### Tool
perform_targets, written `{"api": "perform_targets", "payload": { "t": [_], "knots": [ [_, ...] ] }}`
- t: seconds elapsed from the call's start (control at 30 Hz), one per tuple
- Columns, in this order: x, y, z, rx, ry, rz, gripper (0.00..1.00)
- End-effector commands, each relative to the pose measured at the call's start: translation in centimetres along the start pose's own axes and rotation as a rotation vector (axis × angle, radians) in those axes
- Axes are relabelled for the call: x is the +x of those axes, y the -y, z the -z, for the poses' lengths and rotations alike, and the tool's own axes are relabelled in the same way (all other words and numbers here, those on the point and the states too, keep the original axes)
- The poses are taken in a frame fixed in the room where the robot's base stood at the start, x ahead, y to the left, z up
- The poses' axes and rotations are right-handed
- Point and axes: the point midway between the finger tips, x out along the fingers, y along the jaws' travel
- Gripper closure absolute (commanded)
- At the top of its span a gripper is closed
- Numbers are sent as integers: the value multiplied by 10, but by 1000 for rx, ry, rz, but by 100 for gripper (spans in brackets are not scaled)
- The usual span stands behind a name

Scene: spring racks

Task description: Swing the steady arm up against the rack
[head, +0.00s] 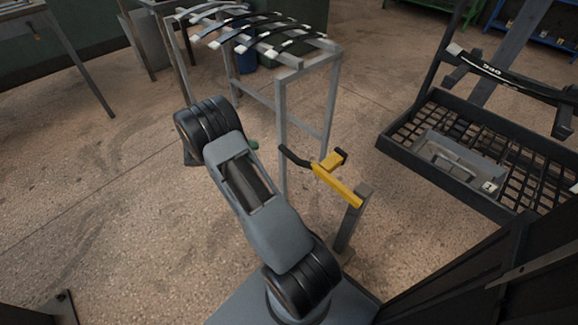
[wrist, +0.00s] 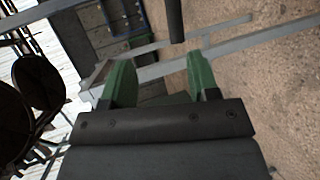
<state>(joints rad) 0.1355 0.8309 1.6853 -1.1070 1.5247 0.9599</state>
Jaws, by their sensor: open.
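The steady arm (head: 338,187) is a yellow bar on a short grey post (head: 350,222), with a black handle (head: 295,157) at its far left end. It slants toward the front leg of the grey rack (head: 303,72); I cannot tell if they touch. In the head view my gripper is mostly hidden behind my own arm, with only a bit of green showing left of the handle. In the wrist view my gripper (wrist: 160,82) has its green fingers apart with nothing between them. A dark rod (wrist: 175,20), apparently the handle, is beyond the fingertips.
Several dark curved springs (head: 262,35) lie across the rack's top. A black mesh tray (head: 480,150) on a dark stand is at the right. A blue bin (head: 243,60) stands behind the rack. The floor (head: 100,210) at the left is mostly clear.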

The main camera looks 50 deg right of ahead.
Motion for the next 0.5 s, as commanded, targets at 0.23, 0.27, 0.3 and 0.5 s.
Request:
{"api": "perform_targets", "payload": {
  "t": [0.23, 0.27, 0.3, 0.5],
  "knots": [
    [24, 34, 12, 27, -17, -86, 45],
    [28, 35, 12, 28, -18, -90, 45],
    [33, 35, 13, 29, -18, -92, 45],
    [69, 32, 13, 29, -16, -92, 45]
  ]
}}
